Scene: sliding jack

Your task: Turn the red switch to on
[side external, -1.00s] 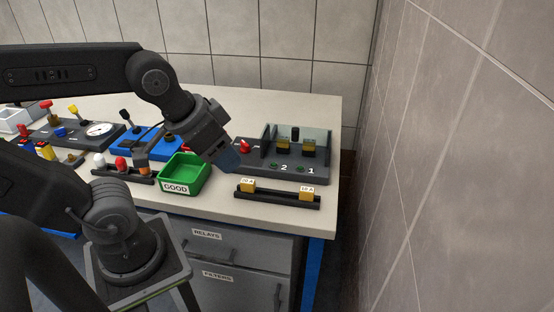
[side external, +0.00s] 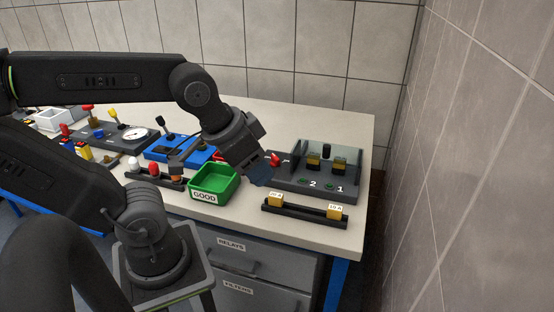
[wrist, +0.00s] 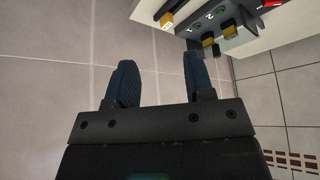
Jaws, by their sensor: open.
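A red switch (side external: 275,159) stands at the left end of the dark grey panel (side external: 340,194) marked 2 and 1. Its exact position is too small to tell. In the wrist view a red part (wrist: 271,3), probably this switch, shows at the top right edge.
A green GOOD tray (side external: 228,190) is left of my gripper. A black rail (side external: 303,213) with two yellow blocks lies in front of the panel. A blue panel (side external: 165,150) and other controls stand farther left. A tiled wall (side external: 480,170) is at the right.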

